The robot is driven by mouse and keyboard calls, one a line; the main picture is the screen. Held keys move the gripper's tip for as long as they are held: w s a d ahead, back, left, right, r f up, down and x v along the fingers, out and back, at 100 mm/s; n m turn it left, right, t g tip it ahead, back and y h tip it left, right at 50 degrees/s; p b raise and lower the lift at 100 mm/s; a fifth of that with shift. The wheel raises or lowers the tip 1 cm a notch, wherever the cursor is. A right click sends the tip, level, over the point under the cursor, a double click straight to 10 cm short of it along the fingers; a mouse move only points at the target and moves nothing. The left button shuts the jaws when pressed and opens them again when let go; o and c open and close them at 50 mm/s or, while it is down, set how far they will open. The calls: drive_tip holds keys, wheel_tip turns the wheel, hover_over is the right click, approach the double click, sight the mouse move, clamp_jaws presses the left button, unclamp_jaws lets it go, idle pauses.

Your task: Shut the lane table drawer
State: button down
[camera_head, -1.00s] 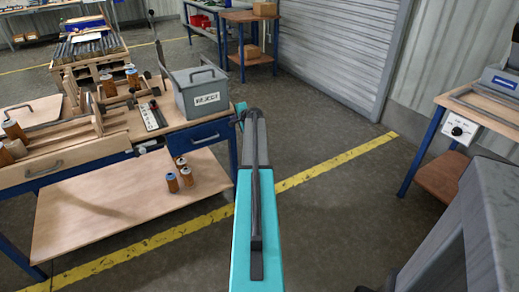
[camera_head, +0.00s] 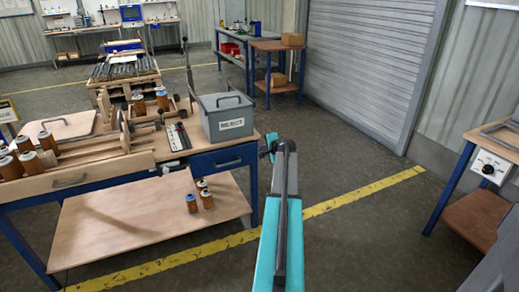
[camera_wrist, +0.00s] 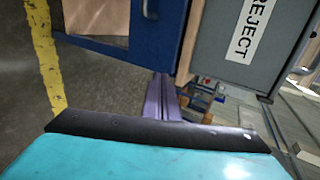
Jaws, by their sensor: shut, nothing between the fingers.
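The lane table (camera_head: 100,182) stands at the left in the head view, with blue legs and a wooden top. Its blue drawer (camera_head: 205,162), with a dark bar handle, is under the right end of the top. I cannot tell for sure how far it stands out. In the wrist view the blue front (camera_wrist: 158,45) and part of its handle show at the top. My gripper (camera_wrist: 164,98) is shut and empty, its fingers together just below the blue front; I cannot tell if they touch it. In the head view my arm hides the fingers.
A grey REJECT box (camera_head: 228,118) stands on the table above the drawer. Orange-brown cartridges stand on the top and on the lower shelf (camera_head: 130,225). A yellow floor line (camera_head: 350,200) runs past the table. The floor to the right is open up to another bench (camera_head: 470,170).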

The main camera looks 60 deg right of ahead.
drive_tip(key=v, duration=0.6)
drive_tip(key=shift+s+a, duration=0.15)
drive_tip(key=shift+s, duration=0.05)
drive_tip(key=shift+r, duration=0.1)
idle(0.3)
